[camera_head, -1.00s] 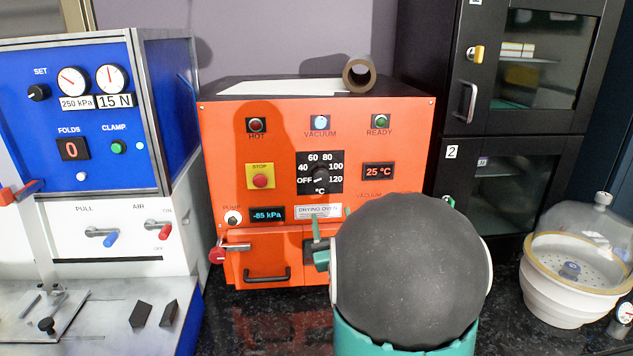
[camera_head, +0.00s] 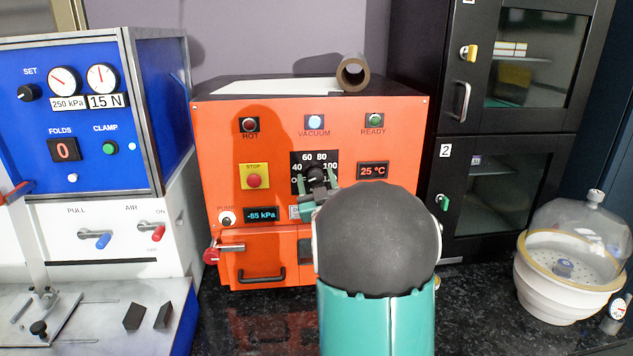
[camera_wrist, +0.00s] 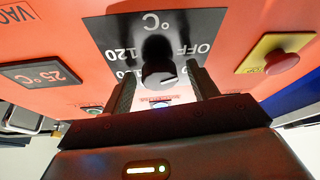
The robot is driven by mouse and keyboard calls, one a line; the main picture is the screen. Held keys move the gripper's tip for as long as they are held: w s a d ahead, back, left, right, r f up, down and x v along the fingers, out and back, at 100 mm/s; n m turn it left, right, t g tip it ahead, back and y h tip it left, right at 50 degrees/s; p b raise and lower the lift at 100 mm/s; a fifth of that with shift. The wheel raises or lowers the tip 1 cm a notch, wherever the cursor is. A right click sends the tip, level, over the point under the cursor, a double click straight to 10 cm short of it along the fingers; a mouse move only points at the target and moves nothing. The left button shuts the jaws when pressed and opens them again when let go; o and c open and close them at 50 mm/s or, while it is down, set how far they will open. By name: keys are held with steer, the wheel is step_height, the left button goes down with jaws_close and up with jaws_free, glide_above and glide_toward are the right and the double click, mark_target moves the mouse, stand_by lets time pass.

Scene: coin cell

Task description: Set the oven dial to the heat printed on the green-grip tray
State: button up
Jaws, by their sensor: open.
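The oven dial (camera_head: 316,174) is a black knob on a black scale marked OFF, 40, 60, 80, 100 and 120 on the orange drying oven (camera_head: 220,160). In the wrist view, upside down, the dial (camera_wrist: 158,72) shows a pale mark that seems to face the OFF side. My gripper (camera_head: 318,182) is at the lower part of the scale. Its open fingers stand either side of the dial in the wrist view (camera_wrist: 160,80); I cannot tell whether they touch it. My arm hides the panel's lower right. I cannot make out a green-grip tray.
The oven display (camera_head: 373,170) reads 25 °C. A yellow-backed STOP button (camera_head: 253,181) is left of the dial. A blue press (camera_head: 130,110) stands left, a black cabinet (camera_head: 510,150) right, and a domed white vessel (camera_head: 565,285) at far right.

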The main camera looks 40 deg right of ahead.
steer(key=c, duration=1)
